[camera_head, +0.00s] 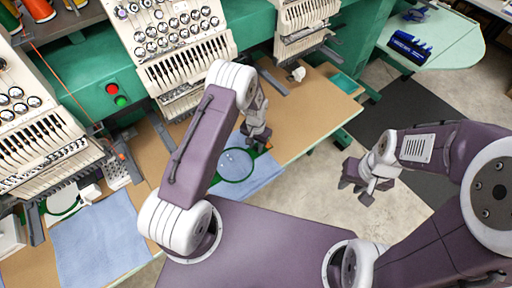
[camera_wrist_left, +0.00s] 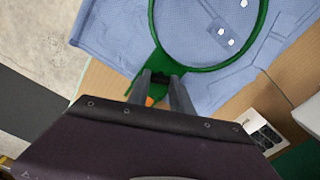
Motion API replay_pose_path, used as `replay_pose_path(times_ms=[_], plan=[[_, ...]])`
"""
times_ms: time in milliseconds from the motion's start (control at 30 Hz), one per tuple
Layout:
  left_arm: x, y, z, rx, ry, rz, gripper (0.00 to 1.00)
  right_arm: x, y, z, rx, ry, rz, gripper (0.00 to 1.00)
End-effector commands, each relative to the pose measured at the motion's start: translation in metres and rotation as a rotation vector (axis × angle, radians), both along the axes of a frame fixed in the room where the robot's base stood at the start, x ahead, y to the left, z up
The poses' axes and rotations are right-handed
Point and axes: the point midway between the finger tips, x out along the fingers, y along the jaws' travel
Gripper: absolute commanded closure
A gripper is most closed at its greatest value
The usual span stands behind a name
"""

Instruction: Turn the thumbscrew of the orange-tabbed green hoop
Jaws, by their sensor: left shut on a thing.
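The green hoop (camera_head: 222,178) lies on a blue shirt (camera_head: 262,172) on the tan table, with an orange tab showing at its right end by my left gripper. In the left wrist view the hoop (camera_wrist_left: 208,69) is a large ring, and the orange tab (camera_wrist_left: 150,101) shows between the fingers. My left gripper (camera_wrist_left: 165,88) is shut on the clamp end of the hoop, at its thumbscrew, which the fingers mostly hide. It also shows in the head view (camera_head: 258,142). My right gripper (camera_head: 355,182) hangs empty over the floor; its finger gap is unclear.
Embroidery machine heads (camera_head: 165,40) stand behind the table. Another green hoop (camera_head: 62,200) and blue cloth (camera_head: 95,245) are at the left. A green side table (camera_head: 455,45) holds a dark blue rack (camera_head: 408,46).

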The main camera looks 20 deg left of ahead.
Motion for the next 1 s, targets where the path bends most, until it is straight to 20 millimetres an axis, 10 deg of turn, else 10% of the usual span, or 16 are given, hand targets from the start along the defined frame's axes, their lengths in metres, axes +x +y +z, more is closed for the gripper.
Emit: replay_pose_path(times_ms=[1000], plan=[[0.000, 0.000, -0.001, 0.000, 0.002, -0.963, 1.00, 0.000, 0.000, -0.036, 0.000, 0.000, 0.000, 0.70]])
